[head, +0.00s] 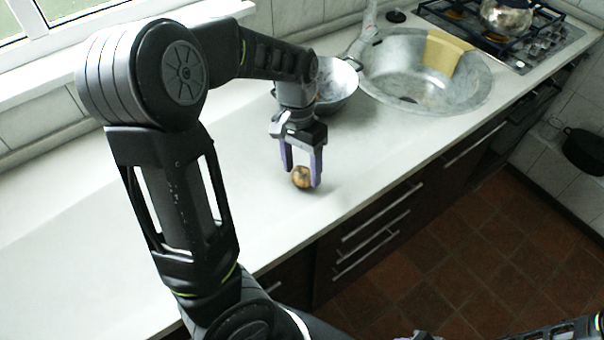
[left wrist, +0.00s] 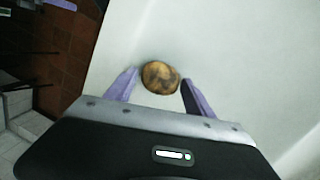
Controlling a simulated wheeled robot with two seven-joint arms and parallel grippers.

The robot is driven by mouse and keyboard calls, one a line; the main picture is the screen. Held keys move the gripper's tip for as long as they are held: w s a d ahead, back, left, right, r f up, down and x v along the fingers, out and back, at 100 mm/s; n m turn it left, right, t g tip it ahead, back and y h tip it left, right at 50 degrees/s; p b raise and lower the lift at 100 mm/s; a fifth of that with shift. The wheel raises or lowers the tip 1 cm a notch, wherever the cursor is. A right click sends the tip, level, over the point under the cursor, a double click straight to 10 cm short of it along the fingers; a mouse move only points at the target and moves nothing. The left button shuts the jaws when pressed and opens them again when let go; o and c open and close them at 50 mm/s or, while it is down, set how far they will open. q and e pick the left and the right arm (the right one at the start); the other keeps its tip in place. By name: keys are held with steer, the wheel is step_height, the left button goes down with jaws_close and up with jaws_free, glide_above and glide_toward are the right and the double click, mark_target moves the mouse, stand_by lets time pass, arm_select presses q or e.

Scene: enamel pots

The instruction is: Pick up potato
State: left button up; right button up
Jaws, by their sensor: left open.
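The potato (head: 301,178) is small, round and brown, and rests on the white countertop (head: 240,190). My left gripper (head: 302,183) points down over it with its two purple fingers on either side. In the left wrist view the potato (left wrist: 160,77) lies between the tips of the open gripper (left wrist: 158,85). A gap shows on the left finger's side; the right fingertip looks very close to the potato, and I cannot tell if it touches. My right gripper is not clearly in view; only part of my body shows at the bottom right.
A metal bowl (head: 337,88) stands behind the gripper, partly hidden by my arm. A round sink (head: 405,85) with a yellow insert (head: 441,52) is at the back right. A stove (head: 505,32) with a metal pot (head: 507,14) is beyond it. The counter's front edge is close to the potato.

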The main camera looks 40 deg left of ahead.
mark_target(302, 171)
arm_select(q)
steer(key=shift+f, duration=0.4)
steer(key=c, duration=1.1)
steer(key=shift+c, duration=0.2)
steer(key=shift+r, duration=0.1)
step_height(302, 171, up, 10)
stand_by(0.7)
